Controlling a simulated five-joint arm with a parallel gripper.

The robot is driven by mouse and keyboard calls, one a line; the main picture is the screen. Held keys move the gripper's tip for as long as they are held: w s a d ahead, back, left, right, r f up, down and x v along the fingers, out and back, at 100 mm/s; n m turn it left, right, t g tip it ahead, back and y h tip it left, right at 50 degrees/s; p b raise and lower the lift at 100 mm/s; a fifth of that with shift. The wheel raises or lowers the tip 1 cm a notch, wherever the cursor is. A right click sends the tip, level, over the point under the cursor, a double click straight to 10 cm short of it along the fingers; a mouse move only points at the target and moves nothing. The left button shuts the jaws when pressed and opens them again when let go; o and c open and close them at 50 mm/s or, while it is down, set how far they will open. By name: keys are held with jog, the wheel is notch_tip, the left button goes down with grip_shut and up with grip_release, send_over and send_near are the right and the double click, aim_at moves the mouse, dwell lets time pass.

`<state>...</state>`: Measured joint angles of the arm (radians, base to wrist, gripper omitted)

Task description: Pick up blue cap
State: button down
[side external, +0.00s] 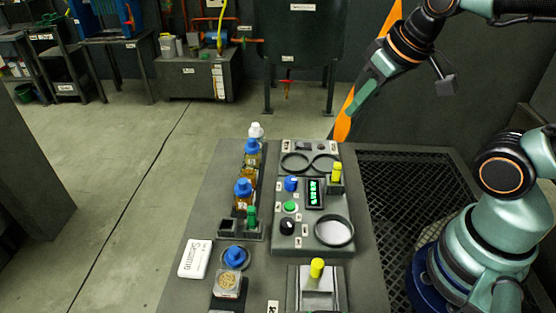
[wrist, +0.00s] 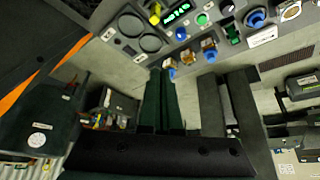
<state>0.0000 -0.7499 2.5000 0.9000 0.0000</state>
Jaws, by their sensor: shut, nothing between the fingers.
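A blue cap (side external: 236,256) sits in a round dark dish at the front left of the table in the side external view; it also shows at the upper right of the wrist view (wrist: 256,17). Other blue caps sit on amber bottles, one nearer (side external: 242,187) and one farther back (side external: 251,146). My gripper (side external: 353,112) is raised beyond the table's back right, well apart from the caps. In the wrist view its two dark green fingers (wrist: 161,72) lie side by side, shut and empty.
A grey control panel (side external: 283,243) with knobs, gauges and a yellow-capped piece (side external: 337,170) fills the table's middle. A yellow-topped fixture (side external: 317,268) is at the front. Open air surrounds my gripper.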

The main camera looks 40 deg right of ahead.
jog(key=c, duration=0.6)
grip_release()
jog(key=n+g, duration=0.6)
jog(key=n, duration=1.2)
send_over(234, 250)
notch_tip(234, 250, down, 11)
notch_tip(234, 250, down, 12)
jog(key=shift+f, duration=0.15)
